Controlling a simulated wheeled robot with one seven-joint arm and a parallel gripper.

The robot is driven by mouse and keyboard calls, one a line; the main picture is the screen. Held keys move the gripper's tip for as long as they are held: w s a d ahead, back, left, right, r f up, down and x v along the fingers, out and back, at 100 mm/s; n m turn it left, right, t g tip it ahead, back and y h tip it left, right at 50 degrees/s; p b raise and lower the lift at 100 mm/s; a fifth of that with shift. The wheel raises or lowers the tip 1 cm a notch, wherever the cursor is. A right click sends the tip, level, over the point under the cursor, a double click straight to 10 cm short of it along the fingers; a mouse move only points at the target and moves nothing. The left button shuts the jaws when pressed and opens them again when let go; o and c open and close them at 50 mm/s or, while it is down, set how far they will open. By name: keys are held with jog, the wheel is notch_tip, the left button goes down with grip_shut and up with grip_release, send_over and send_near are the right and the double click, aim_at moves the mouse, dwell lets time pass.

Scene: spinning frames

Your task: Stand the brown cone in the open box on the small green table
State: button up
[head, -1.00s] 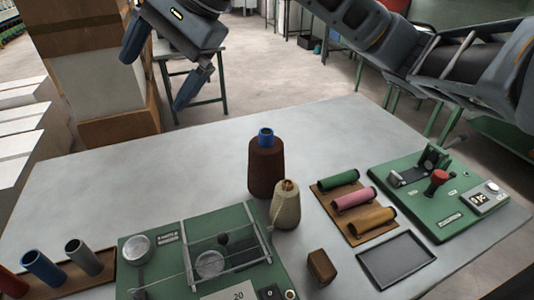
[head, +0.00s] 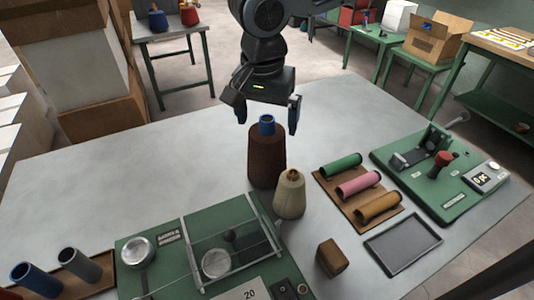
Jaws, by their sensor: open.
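The brown cone (head: 267,158) stands upright on the grey table (head: 110,170), with a blue tube end showing at its top. My gripper (head: 268,118) points down over it. Its two fingers are apart, one to each side of the blue top, and it holds nothing. I cannot tell whether the fingers touch the cone. The open box (head: 432,42) is brown cardboard with its flaps up, and stands on a small green table (head: 404,63) at the back right.
A cream cone (head: 290,195) stands close in front of the brown cone. A rack of colored rolls (head: 357,188), a dark tray (head: 402,243), a brown block (head: 332,257) and green devices lie around. The table's left part is clear. Stacked cartons (head: 75,70) stand at left.

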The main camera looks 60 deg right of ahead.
aim_at(267, 132)
jog(key=shift+d+f, duration=0.2)
jog(key=shift+f, duration=2)
jog(key=c, duration=1.8)
jog(key=shift+c, duration=0.2)
jog(key=shift+r, duration=0.15)
